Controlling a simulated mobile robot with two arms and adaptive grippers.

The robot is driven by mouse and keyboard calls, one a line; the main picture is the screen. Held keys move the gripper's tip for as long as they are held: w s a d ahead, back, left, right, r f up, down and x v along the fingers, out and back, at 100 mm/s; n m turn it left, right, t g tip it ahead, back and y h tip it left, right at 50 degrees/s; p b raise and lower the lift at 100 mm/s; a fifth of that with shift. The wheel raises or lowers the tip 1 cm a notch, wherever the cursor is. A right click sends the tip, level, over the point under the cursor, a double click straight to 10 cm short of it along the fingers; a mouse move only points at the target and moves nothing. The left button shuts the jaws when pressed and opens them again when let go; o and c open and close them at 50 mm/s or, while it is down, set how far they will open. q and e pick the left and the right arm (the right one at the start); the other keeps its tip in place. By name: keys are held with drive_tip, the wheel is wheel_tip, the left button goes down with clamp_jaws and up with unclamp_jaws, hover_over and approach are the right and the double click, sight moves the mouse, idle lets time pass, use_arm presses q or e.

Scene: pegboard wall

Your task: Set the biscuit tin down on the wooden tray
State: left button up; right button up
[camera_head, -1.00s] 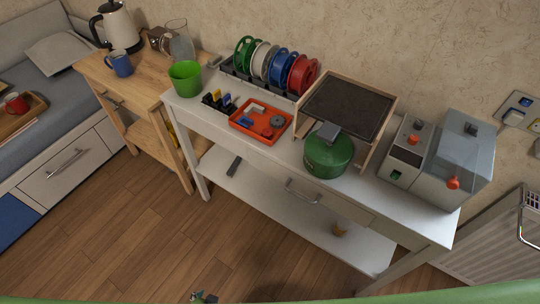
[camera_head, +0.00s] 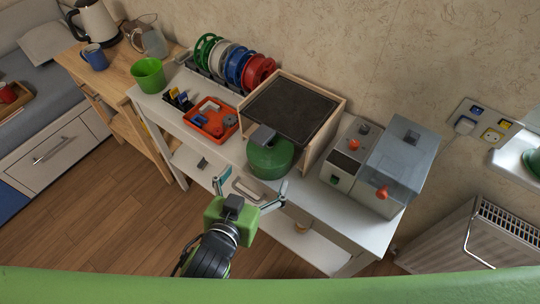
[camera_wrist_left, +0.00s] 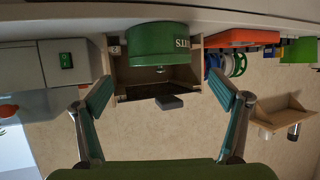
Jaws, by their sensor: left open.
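The biscuit tin (camera_head: 270,160) is a round green tin on the front part of the white table, before a wooden box. In the left wrist view the tin (camera_wrist_left: 160,42) appears upside down, with partly visible white lettering. My left gripper (camera_head: 251,185) is open and empty, just short of the tin on the near side. Its two fingers are spread apart below the tin in the left wrist view (camera_wrist_left: 160,82). A wooden tray (camera_head: 22,105) on the bed at the far left edge holds a red mug; part of it is cut off. My right gripper is not in view.
The wooden box has a dark panel (camera_head: 292,108) with a grey block at its front edge. A grey machine (camera_head: 395,168) stands right of it. A red-orange bin (camera_head: 211,118), disc rack and green cup (camera_head: 147,75) stand left. A radiator (camera_head: 480,235) is at right.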

sight(263, 164)
use_arm(q)
drive_tip(key=x, duration=0.6)
drive_tip(key=shift+w, duration=0.15)
drive_tip(key=shift+w+d+f, duration=0.2)
drive_tip(key=shift+w+f, duration=0.05)
drive_tip(key=shift+w, duration=0.2)
drive_tip(key=shift+p+x, duration=0.6)
drive_tip(key=shift+x, duration=2)
drive_tip(key=shift+r, duration=0.1)
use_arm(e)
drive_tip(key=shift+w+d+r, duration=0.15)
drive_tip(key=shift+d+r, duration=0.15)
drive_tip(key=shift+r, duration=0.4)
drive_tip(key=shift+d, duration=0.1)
use_arm(q)
drive_tip(key=c, duration=1.1)
drive_tip(key=shift+r, duration=0.1)
drive_tip(key=shift+c, duration=0.4)
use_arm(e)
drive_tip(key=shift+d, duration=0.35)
